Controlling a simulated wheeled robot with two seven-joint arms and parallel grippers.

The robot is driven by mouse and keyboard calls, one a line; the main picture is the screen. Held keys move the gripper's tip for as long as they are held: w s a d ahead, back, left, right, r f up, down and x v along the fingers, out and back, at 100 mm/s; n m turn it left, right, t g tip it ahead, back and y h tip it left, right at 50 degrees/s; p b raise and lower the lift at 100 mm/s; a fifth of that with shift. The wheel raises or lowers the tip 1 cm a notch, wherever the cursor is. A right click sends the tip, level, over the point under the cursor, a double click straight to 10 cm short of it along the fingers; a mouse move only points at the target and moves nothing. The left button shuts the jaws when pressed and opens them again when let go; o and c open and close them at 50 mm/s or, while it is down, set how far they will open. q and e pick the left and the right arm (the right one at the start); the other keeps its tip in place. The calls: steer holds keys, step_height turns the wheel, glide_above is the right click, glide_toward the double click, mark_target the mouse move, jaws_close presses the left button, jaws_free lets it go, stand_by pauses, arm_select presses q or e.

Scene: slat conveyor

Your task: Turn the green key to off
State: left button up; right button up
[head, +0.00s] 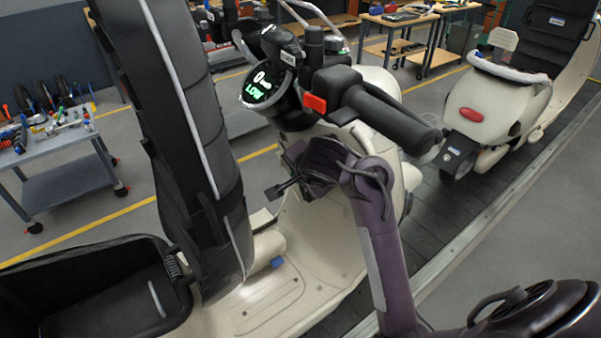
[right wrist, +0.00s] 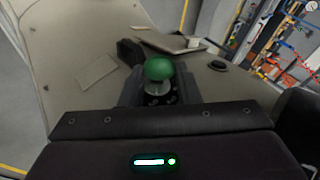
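The green key (right wrist: 159,68) shows in the right wrist view as a rounded green head above a pale collar, with a dark base bearing small light marks. My right gripper (right wrist: 160,84) has a dark finger on each side of the key, with what look like narrow gaps, so it appears open around it. In the head view my right gripper (head: 276,190) is low in front of the scooter's inner panel, below the handlebar. The key cannot be made out in the head view. My left gripper is not in view.
The cream scooter (head: 325,250) has a raised black seat (head: 190,110) and an open storage bin (head: 120,290) at left. Its handlebar grip (head: 390,118) and lit display (head: 262,85) reading LOW stand above my right gripper. A second scooter (head: 490,105) stands behind.

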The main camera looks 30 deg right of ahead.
steer(key=shift+c, duration=1)
steer(key=shift+o, duration=1.1)
steer(key=shift+f, duration=0.1)
steer(key=shift+c, duration=0.6)
steer(key=shift+w, duration=0.1)
steer(key=shift+w+a+r+g, duration=0.1)
steer(key=shift+r+g, duration=0.1)
steer(key=shift+g, duration=0.4)
steer(key=shift+n+g, duration=0.3)
steer(key=shift+g, duration=0.4)
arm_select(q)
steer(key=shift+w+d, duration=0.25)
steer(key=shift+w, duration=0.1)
arm_select(e)
steer(key=shift+f, duration=0.1)
